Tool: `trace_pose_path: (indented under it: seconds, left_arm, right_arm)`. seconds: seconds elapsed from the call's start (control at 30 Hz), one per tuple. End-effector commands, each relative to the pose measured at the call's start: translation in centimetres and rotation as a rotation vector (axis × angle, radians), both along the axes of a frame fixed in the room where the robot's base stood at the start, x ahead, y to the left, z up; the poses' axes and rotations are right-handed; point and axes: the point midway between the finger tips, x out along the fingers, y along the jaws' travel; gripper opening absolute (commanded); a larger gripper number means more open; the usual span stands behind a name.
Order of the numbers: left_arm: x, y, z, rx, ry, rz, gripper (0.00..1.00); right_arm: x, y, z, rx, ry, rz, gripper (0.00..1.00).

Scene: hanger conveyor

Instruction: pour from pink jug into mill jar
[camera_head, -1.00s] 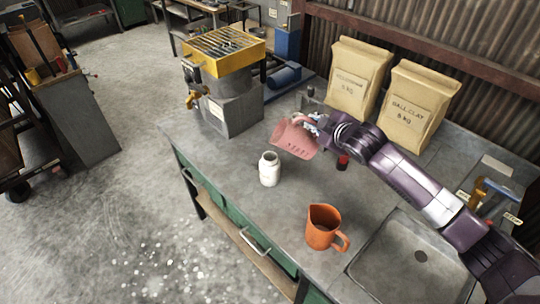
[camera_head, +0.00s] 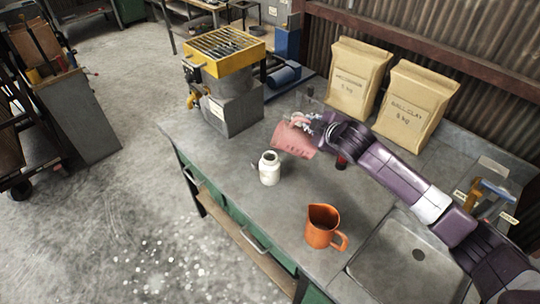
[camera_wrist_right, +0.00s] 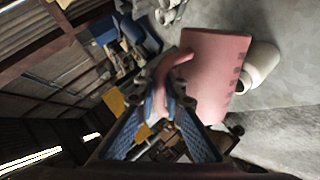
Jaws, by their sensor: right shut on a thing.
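The pink jug (camera_head: 293,141) is held above the worktop (camera_head: 222,173) by my right gripper (camera_head: 314,124), which is shut on its handle. The jug is tilted, its mouth end toward the left, just above and to the right of the white mill jar (camera_head: 269,168). The jar stands upright and open on the worktop. In the right wrist view, the gripper (camera_wrist_right: 165,112) has its blue pads around the handle of the pink jug (camera_wrist_right: 215,70), and the white jar (camera_wrist_right: 260,66) shows beyond the jug. No stream shows. My left gripper is out of view.
An orange jug (camera_head: 323,227) stands on the worktop nearer me, left of the sink (camera_head: 400,265). A grey mill with a yellow top (camera_head: 225,50) stands at the left. Two paper clay sacks (camera_head: 357,79) stand against the wall. A small dark red item (camera_head: 341,162) sits behind my arm.

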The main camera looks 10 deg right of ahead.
Motion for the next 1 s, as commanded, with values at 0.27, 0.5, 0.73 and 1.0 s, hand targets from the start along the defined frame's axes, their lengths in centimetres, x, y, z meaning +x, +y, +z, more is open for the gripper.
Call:
trace_pose_path:
  seconds: [0.27, 0.5, 0.73, 1.0]
  left_arm:
    - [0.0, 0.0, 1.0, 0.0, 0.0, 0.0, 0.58]
    - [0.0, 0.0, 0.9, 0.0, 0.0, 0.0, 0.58]
    - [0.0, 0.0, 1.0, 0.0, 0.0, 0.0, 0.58]
    - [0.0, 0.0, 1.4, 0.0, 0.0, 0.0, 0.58]
  right_arm:
    - [0.1, 0.6, 0.3, -0.058, 0.004, 0.002, 0.0]
    - [0.1, 0.6, 0.2, -0.066, 0.004, 0.002, 0.0]
    - [0.2, 0.8, 0.2, -0.074, 0.004, 0.002, 0.0]
    - [0.3, 1.5, 0.2, -0.142, 0.012, 0.002, 0.0]
